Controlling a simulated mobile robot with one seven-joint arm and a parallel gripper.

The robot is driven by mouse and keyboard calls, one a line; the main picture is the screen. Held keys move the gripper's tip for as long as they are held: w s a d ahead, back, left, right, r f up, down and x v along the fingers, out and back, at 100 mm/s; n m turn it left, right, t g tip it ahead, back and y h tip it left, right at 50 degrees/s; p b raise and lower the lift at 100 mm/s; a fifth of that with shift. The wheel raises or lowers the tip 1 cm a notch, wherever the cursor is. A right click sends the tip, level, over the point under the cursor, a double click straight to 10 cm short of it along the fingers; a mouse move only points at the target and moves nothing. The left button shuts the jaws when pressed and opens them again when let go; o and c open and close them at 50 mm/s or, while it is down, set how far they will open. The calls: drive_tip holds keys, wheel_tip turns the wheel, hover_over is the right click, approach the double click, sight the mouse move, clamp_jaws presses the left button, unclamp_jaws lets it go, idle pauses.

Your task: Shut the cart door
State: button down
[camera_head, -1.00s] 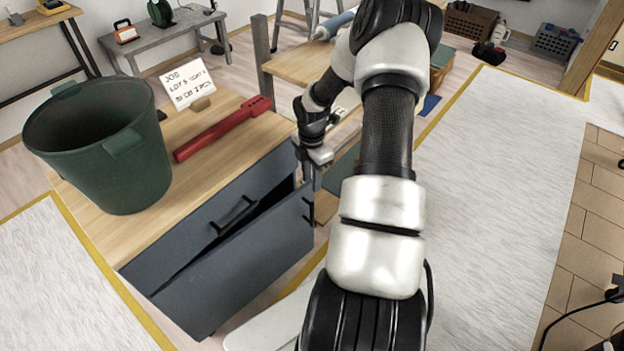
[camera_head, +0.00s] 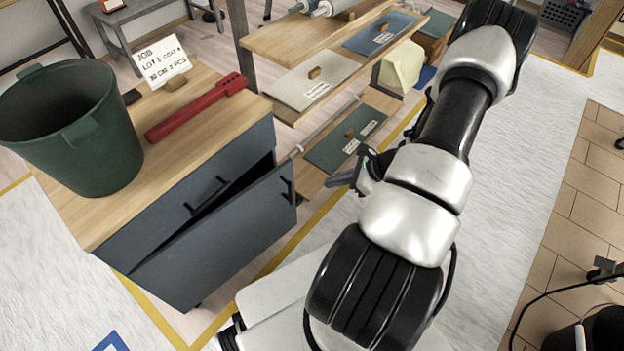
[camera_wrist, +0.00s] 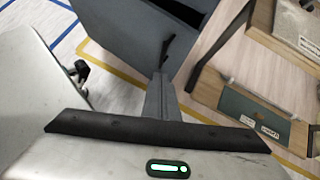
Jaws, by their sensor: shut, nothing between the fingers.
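The cart (camera_head: 235,125) has a wooden top and a dark grey body. Its grey door (camera_head: 220,245) stands ajar, with a dark wedge-shaped gap behind its top edge. A black door handle (camera_head: 288,189) sits near the door's right edge. My gripper (camera_head: 335,181) is shut and empty, to the right of the door and apart from it in the head view. In the wrist view the closed fingers (camera_wrist: 160,82) point toward the door (camera_wrist: 125,38), just below its handle (camera_wrist: 166,50). Whether they touch the door I cannot tell.
A green bucket (camera_head: 75,130), a red tool (camera_head: 195,107) and a job card (camera_head: 160,62) are on the cart top. A wooden shelf unit (camera_head: 290,45) with sample boards stands behind, right of the cart. White floor covering (camera_head: 525,160) is clear at right.

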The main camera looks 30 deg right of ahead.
drive_tip(key=w+r+b+x, duration=0.1)
drive_tip(key=r+b+x, duration=0.1)
drive_tip(key=x, duration=1)
drive_tip(key=shift+w+a+f+m, duration=0.3)
drive_tip(key=shift+w+a+f, duration=0.05)
drive_tip(key=shift+w+a, duration=0.25)
